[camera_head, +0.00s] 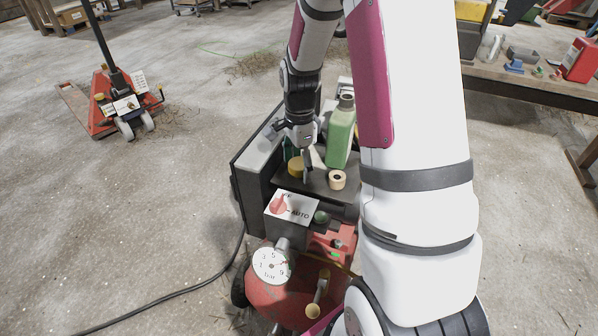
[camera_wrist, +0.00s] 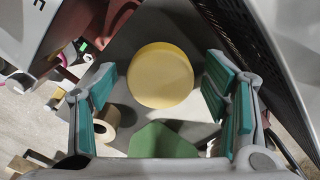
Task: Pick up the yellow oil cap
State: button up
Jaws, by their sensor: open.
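The yellow oil cap (camera_wrist: 160,75) is a round, flat-topped disc on a dark tray. Clear gaps show between the pads and the cap, and nothing is held.
A green bottle (camera_head: 340,135) and a tape roll (camera_head: 337,179) stand on the tray (camera_head: 318,186) near the cap. A grey panel (camera_head: 256,160) rises at the left. A red compressor (camera_head: 280,300) with gauge and AUTO switch box (camera_head: 291,206) lies in front.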

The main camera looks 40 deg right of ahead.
aim_at(303, 166)
jog(key=shift+f, duration=0.15)
jog(key=shift+c, duration=0.3)
jog(key=c, duration=0.9)
jog(key=shift+r+p, duration=0.45)
jog(key=shift+r, duration=0.25)
notch_tip(303, 166, up, 2)
jog(key=shift+r+p, duration=0.1)
jog(key=shift+p, duration=0.45)
jog(key=shift+s+r, duration=0.15)
jog(key=shift+s, duration=0.5)
jog(key=s+d+r+p, duration=0.1)
jog(key=s+p, duration=0.2)
jog(key=s, duration=1.1)
jog(key=shift+s+d, duration=0.15)
jog(key=shift+s, duration=0.2)
